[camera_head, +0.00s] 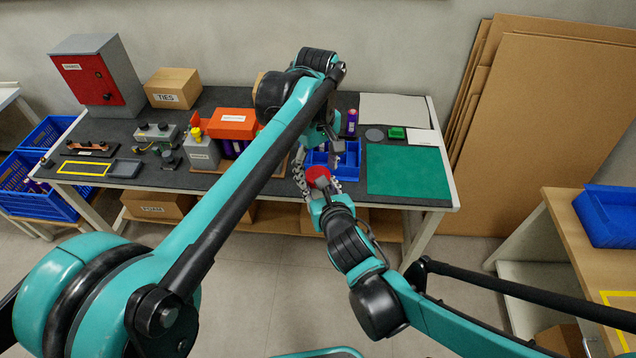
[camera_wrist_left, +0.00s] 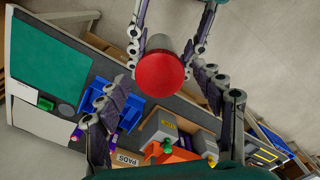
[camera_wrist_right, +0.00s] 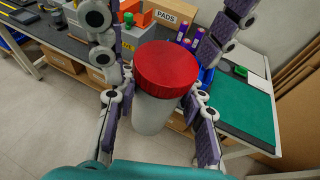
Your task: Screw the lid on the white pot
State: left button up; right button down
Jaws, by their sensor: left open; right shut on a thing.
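The white pot (camera_wrist_right: 152,113) is held between the fingers of my right gripper (camera_wrist_right: 160,97), in the air in front of the table. The red lid (camera_wrist_right: 167,68) sits on top of the pot; whether its thread has caught I cannot tell. In the left wrist view the lid (camera_wrist_left: 159,73) faces the camera and hides most of the pot. My left gripper (camera_wrist_left: 155,82) is open, its fingers spread on either side of the lid with gaps. In the head view the lid (camera_head: 318,175) shows between both grippers.
The dark table (camera_head: 225,98) behind carries a blue divided bin (camera_head: 348,168), a green mat (camera_head: 408,170), an orange box (camera_head: 232,122) and a grey box with a red door (camera_head: 92,76). Cardboard sheets (camera_head: 550,120) lean at the right. The floor in front is clear.

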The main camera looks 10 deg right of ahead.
pick_arm(q)
jog(key=shift+c, duration=0.4)
jog(key=c, duration=1.2)
jog(key=shift+o, duration=0.2)
jog(key=m, duration=0.6)
jog(key=o, duration=1.3)
